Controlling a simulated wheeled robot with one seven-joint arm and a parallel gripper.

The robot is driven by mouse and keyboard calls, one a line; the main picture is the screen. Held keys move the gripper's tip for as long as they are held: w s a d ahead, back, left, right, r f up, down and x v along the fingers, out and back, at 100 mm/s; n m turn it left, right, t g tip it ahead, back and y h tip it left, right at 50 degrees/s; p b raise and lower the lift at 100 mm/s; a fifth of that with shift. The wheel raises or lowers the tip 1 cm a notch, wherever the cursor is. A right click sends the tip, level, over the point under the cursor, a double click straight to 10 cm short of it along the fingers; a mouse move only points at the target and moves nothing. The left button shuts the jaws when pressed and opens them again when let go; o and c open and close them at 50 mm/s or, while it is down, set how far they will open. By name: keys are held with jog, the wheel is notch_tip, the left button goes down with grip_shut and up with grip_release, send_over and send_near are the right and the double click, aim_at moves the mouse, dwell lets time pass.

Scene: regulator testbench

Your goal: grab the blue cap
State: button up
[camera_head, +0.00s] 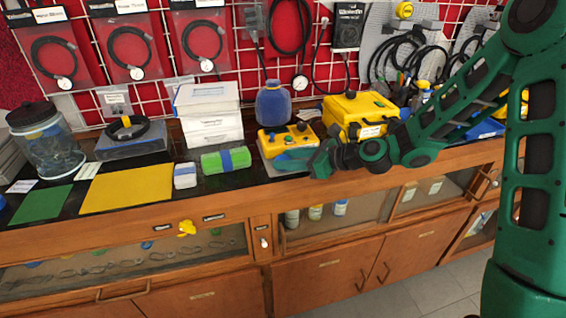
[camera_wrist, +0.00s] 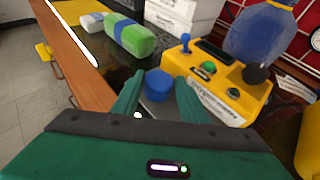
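The blue cap (camera_wrist: 157,84) is a short blue cylinder, in the wrist view standing on a grey plate in front of the yellow control box (camera_wrist: 215,80). My gripper (camera_wrist: 159,80) is open, with its two green fingers apart. The cap shows between the fingertips, but I cannot tell whether either finger touches it. In the head view my gripper (camera_head: 292,160) is low over the counter, just in front of the yellow control box (camera_head: 287,138). I cannot make out the cap there; the gripper seems to hide it.
A green package with a blue band (camera_head: 226,160) and white boxes (camera_head: 208,108) stand left of the gripper. A blue rounded container (camera_head: 273,104) is behind the control box. A yellow case (camera_head: 355,112) is to the right. The counter's wooden front edge (camera_head: 140,222) runs close by.

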jog(key=c, duration=0.7)
jog(key=shift+o, duration=0.2)
